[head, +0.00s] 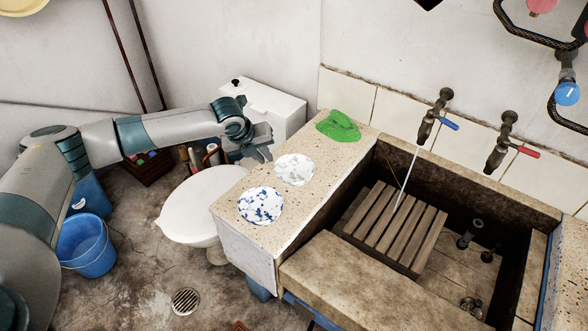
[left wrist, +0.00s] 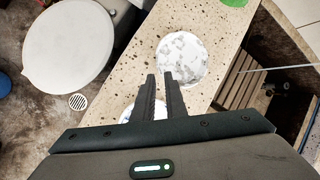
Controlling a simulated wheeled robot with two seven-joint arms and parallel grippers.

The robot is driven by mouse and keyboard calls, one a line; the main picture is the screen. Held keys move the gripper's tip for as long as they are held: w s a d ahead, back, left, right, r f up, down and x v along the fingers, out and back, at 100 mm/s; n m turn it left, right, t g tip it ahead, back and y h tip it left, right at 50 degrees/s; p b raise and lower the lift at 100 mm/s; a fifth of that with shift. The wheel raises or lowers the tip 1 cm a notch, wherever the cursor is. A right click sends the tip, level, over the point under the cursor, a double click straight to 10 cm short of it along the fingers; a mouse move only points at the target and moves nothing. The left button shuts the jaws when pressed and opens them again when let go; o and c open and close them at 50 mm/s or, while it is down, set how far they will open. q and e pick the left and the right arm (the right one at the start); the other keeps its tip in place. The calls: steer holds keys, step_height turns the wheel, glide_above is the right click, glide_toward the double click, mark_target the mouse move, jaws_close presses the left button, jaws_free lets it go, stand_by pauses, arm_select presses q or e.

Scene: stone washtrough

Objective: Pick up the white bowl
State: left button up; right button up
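A round white bowl with grey mottling (head: 294,170) sits on the speckled stone ledge, in the middle of the three things there. It also shows in the left wrist view (left wrist: 186,57), just beyond the fingertips. A second round piece, white with blue patches (head: 261,205), sits on the ledge nearer the front. In the left wrist view it is mostly hidden behind the fingers. My left gripper (head: 264,152) is above the ledge's left side, apart from the white bowl. In the left wrist view its fingers (left wrist: 160,78) stand apart with a narrow empty gap. My right gripper is out of view.
A green object (head: 338,126) lies at the ledge's back end. Right of the ledge is the stone trough (head: 345,262) with a wooden slatted rack (head: 398,228) and two taps above. A toilet (head: 200,205) stands left of the ledge, and a blue bucket (head: 86,246) is on the floor.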

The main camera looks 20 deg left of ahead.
arm_select(q)
steer(key=shift+p+x, duration=0.5)
steer(key=shift+x, duration=2)
steer(key=shift+p+x, duration=0.7)
steer(key=shift+x, duration=0.15)
steer(key=shift+a+p+x, duration=0.1)
steer(key=shift+p+x, duration=0.15)
steer(key=shift+x, duration=0.6)
steer(key=shift+a+p+x, duration=0.15)
steer(key=shift+p+x, duration=0.05)
steer(key=shift+x, duration=0.7)
steer(key=shift+c, duration=0.3)
jaws_close()
steer(key=shift+r, duration=0.15)
